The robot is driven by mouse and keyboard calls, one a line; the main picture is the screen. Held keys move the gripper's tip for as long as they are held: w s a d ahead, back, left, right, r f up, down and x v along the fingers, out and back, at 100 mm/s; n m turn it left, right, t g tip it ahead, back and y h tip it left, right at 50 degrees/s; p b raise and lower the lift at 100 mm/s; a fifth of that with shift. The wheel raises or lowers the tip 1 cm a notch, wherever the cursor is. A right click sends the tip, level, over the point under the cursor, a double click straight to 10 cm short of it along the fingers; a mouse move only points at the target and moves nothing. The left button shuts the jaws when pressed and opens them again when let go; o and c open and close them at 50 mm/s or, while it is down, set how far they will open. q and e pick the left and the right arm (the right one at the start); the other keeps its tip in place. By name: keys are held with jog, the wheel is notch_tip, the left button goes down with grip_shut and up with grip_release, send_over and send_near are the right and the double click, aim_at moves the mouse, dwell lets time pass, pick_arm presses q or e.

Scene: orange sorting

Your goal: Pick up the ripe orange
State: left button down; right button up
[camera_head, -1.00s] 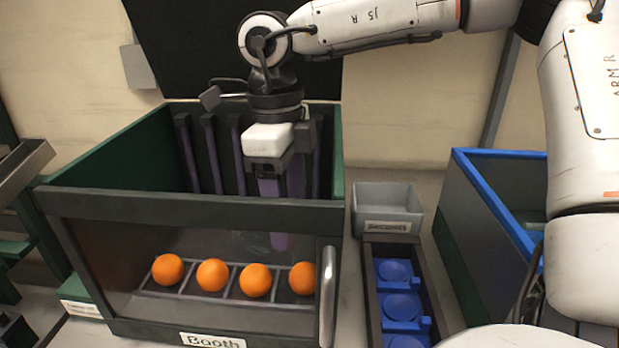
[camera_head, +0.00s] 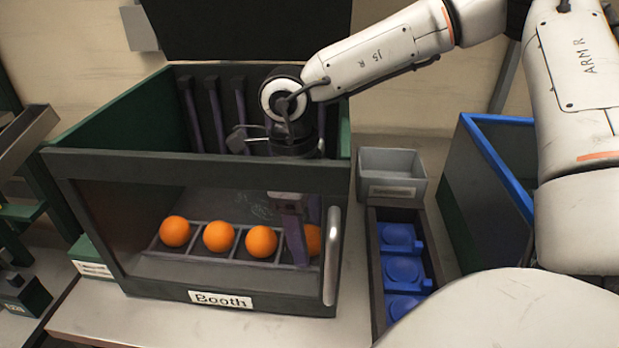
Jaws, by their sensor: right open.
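Several oranges sit in a row in a divided rack inside the booth (camera_head: 200,164), seen through its clear front. From the left they are a first orange (camera_head: 175,232), a second orange (camera_head: 219,236), a third orange (camera_head: 261,241) and a rightmost orange (camera_head: 314,240). All look the same full orange colour. My right gripper (camera_head: 294,255) reaches down inside the booth from its open top. It is open, its fingers pointing down, and it partly hides the rightmost orange. I cannot tell whether it touches that orange. My left gripper is not in view.
A silver handle (camera_head: 332,256) stands at the booth's front right. To the right are a grey bin (camera_head: 392,175), a dark tray (camera_head: 377,300) with blue cups (camera_head: 403,270), and a blue-rimmed crate (camera_head: 490,150). A metal chute (camera_head: 25,140) is at far left.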

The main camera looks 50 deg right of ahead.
jog(key=c, duration=1.2)
jog(key=shift+o, duration=0.2)
jog(key=shift+r, duration=0.1)
